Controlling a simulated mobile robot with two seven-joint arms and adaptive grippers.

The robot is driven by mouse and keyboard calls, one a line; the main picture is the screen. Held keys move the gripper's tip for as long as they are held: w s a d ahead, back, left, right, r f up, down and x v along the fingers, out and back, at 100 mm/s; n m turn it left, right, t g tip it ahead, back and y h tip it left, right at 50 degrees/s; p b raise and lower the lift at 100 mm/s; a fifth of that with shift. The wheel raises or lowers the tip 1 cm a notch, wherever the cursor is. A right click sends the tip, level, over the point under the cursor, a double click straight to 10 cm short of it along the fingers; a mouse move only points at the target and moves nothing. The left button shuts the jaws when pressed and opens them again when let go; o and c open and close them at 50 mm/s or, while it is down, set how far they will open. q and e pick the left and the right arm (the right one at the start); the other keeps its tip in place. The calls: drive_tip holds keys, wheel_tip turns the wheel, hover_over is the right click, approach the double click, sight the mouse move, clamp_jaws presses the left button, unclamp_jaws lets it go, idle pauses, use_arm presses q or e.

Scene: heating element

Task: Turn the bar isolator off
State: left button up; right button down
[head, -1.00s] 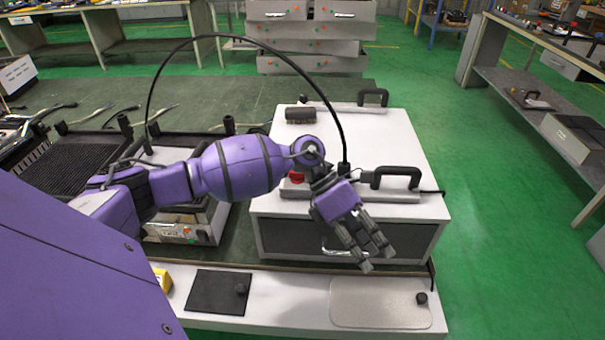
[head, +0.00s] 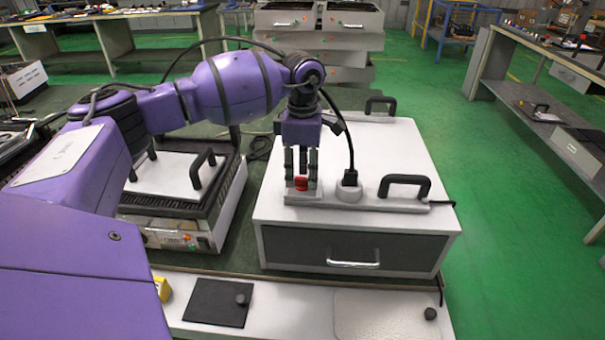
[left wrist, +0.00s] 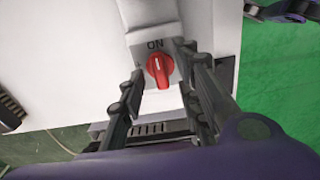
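The bar isolator (head: 405,204) is a pale bar along the front top of a white box, with a red rotary knob (head: 301,183) at its left end. In the left wrist view the red knob (left wrist: 160,70) sits on a light plate marked "ON", with its white line toward that word. My left gripper (head: 301,180) points down over the knob. Its fingers are spread, one side on each side of the knob, with visible gaps between them and it. The fingers partly hide the knob in the head view. My right gripper is out of view.
A black plug (head: 349,178) with a cable stands in the bar right of the knob. A black handle (head: 404,186) rises farther right. A grill-like appliance (head: 180,237) stands left of the white box (head: 340,140). The box top behind the bar is mostly clear.

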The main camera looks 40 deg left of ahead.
use_arm(q)
drive_tip(key=shift+f, duration=0.5)
clamp_jaws()
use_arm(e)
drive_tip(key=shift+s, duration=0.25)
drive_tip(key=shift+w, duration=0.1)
